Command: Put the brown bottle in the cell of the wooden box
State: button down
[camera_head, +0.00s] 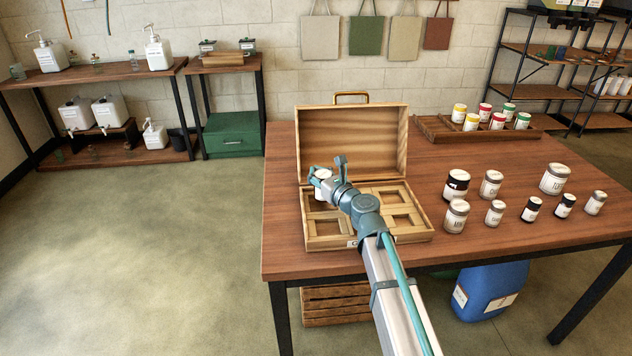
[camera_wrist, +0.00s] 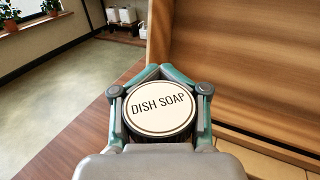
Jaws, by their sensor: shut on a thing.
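The open wooden box (camera_head: 407,237) stands on the table with its lid (camera_head: 365,140) raised behind. Its base has several square cells; the right back cell (camera_head: 391,198) and right front cell (camera_head: 404,223) look empty. My gripper (camera_head: 321,179) is shut on a bottle with a round white top (camera_head: 323,172), above the left back part of the box. In the wrist view, the top (camera_wrist: 160,106) reads DISH SOAP and sits between both fingers. The bottle's body is mostly hidden, so I cannot tell its colour.
Several labelled jars (camera_head: 456,216) stand on the table (camera_head: 520,240) right of the box. A wooden tray (camera_head: 436,128) with small coloured-lid jars is at the back right. The table's left edge is close to the box.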

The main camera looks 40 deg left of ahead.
jog(key=shift+f, duration=1.4)
jog(key=shift+f+b, duration=0.2)
jog(key=shift+b, duration=0.15)
jog(key=c, duration=0.6)
grip_release()
jog(key=shift+r, duration=0.1)
jog(key=shift+r, duration=0.15)
jog(key=v, duration=0.7)
jog(key=shift+s+d, duration=0.15)
jog(key=shift+d, duration=0.15)
